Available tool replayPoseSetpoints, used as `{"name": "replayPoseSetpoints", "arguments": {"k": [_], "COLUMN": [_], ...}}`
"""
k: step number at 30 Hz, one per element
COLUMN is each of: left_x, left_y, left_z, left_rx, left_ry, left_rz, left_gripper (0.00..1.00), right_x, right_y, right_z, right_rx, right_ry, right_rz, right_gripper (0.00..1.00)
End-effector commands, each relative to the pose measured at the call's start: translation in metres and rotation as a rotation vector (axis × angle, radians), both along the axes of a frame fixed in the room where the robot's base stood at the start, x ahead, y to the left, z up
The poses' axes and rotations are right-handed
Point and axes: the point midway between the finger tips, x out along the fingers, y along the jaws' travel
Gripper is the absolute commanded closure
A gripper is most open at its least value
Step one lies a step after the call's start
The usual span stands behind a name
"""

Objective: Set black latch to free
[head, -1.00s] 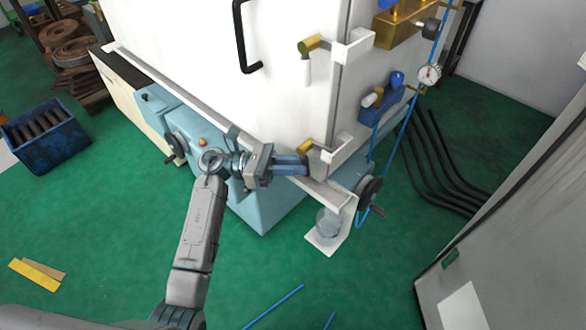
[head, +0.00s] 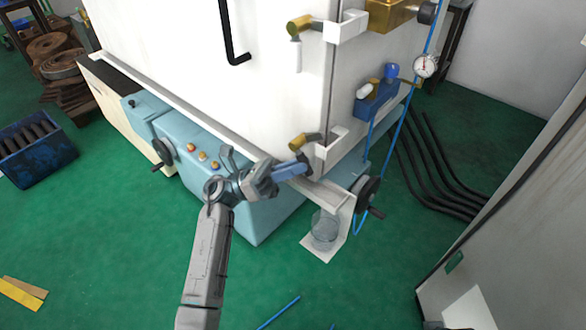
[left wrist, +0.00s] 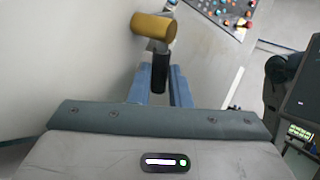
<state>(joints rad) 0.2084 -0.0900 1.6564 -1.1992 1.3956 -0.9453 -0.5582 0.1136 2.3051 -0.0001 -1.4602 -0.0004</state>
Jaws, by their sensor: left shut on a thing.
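The black latch (left wrist: 160,72) hangs from a brass cylinder (left wrist: 153,27) in the left wrist view. The same brass cylinder (head: 304,140) shows in the head view at the lower corner of the white cabinet. My left gripper (head: 300,166) reaches it from the left with its blue fingers. In the left wrist view the left gripper's fingers (left wrist: 160,88) stand on both sides of the latch, shut on it. The latch is mostly hidden by the fingers in the head view. My right gripper is not in view.
Above is another brass cylinder (head: 300,25) with a white latch (head: 297,57). A handwheel (head: 368,192) and a glass jar (head: 325,226) are close on the right. A white ledge (head: 230,135) runs along the cabinet's bottom. The green floor in front is mostly clear.

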Motion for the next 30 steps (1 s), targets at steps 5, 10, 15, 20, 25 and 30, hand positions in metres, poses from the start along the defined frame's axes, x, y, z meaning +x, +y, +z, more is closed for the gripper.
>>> {"name": "replayPoseSetpoints", "arguments": {"k": [5,10,15,20,25,30], "left_x": [-0.0001,0.0000,0.0000,-0.0001,-0.0002,-0.0004], "left_y": [-0.0006,-0.0006,-0.0006,-0.0006,-0.0008,0.0040], "left_z": [0.0009,0.0014,0.0014,0.0011,0.0007,-0.0034], "left_rx": [-0.014,-0.015,-0.015,-0.014,-0.014,-0.012], "left_ry": [0.009,0.010,0.010,0.010,0.010,0.010], "left_rz": [0.001,0.001,0.001,0.001,0.001,0.001], "left_gripper": [1.00,1.00,1.00,0.61,0.61,0.61], "right_x": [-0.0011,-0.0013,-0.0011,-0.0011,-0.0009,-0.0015], "right_y": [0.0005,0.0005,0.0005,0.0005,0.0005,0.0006], "right_z": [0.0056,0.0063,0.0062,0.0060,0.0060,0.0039], "right_rx": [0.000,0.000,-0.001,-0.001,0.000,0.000], "right_ry": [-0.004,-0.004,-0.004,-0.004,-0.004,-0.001], "right_rz": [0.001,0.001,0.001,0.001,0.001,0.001], "right_gripper": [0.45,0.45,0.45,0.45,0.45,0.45]}}
